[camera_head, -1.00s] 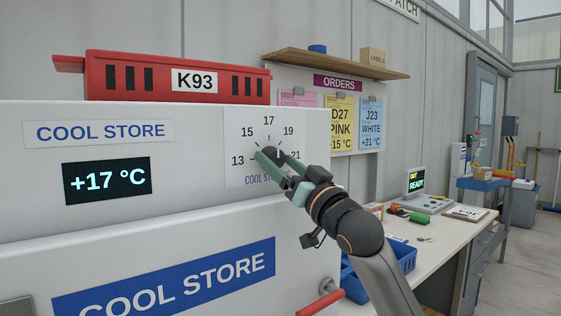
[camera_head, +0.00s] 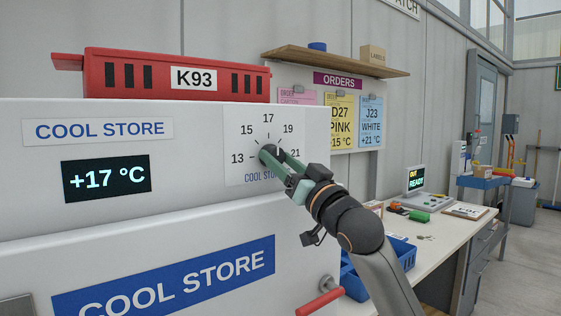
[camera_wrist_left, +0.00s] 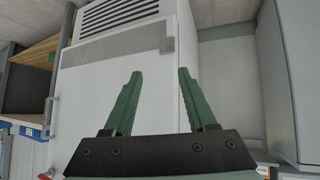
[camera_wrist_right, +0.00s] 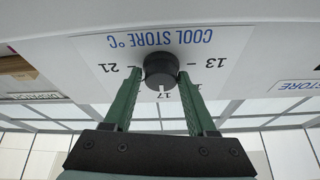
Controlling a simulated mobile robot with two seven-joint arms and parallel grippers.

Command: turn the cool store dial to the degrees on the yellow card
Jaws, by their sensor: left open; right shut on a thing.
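The cool store dial (camera_head: 267,152) is a dark round knob on a white scale plate with marks from 13 to 21. My right gripper (camera_head: 274,154) is shut on it, one finger on each side. In the right wrist view the dial (camera_wrist_right: 161,68) sits between the fingertips (camera_wrist_right: 159,76), and its white pointer line points at 17. The display (camera_head: 106,179) reads +17 °C. The yellow card (camera_head: 339,122) on the orders board reads D27, PINK, +15 °C. My left gripper (camera_wrist_left: 157,76) is open and empty in the left wrist view, outside the head view.
A red box (camera_head: 175,76) marked K93 sits on top of the cool store. A red handle (camera_head: 320,302) sticks out below the dial. A bench (camera_head: 420,235) with a blue crate (camera_head: 400,257), a green item and a small screen stands to the right. Pink and blue cards flank the yellow one.

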